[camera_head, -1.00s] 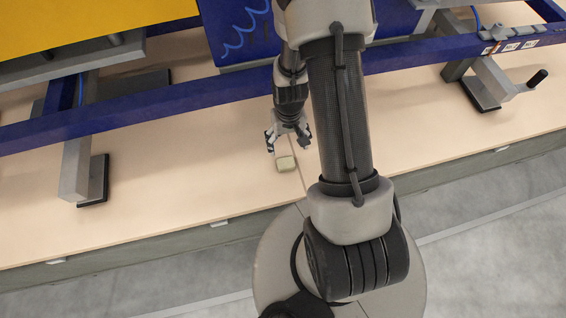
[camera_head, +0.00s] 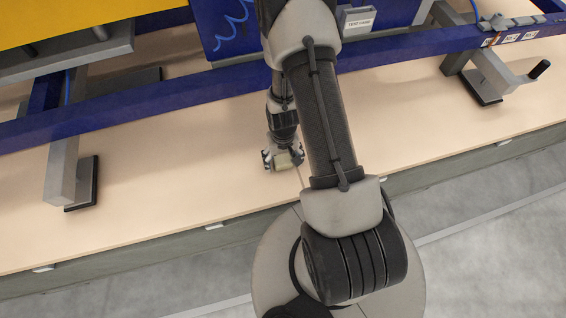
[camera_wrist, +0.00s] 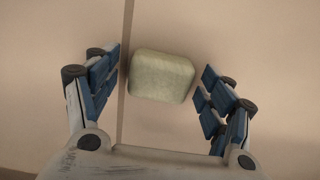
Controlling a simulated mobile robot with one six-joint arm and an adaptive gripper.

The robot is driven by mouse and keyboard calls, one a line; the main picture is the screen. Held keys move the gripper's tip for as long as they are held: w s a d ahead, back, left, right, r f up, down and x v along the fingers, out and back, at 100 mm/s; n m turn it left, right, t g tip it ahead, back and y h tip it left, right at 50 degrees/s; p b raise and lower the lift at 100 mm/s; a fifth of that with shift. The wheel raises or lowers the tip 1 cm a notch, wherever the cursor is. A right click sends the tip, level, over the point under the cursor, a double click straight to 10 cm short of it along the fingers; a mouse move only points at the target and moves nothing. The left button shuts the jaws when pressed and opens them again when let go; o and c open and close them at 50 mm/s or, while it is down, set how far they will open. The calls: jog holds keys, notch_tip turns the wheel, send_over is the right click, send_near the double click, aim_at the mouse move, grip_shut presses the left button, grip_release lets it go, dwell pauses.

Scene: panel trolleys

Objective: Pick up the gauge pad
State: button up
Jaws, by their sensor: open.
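The gauge pad (camera_wrist: 160,76) is a small pale green-beige block with rounded edges, lying on the beige surface.
A blue frame rail (camera_head: 150,110) crosses behind my gripper. A grey foot on a dark pad (camera_head: 82,183) stands to the left, and another with a handle (camera_head: 490,80) to the right. The beige surface (camera_head: 180,180) is clear around the pad; its front edge is close.

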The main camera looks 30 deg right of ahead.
aim_at(283, 160)
jog(key=c, duration=1.1)
jog(key=shift+o, duration=0.2)
jog(key=shift+r, duration=0.15)
notch_tip(283, 160, up, 20)
jog(key=p, duration=0.6)
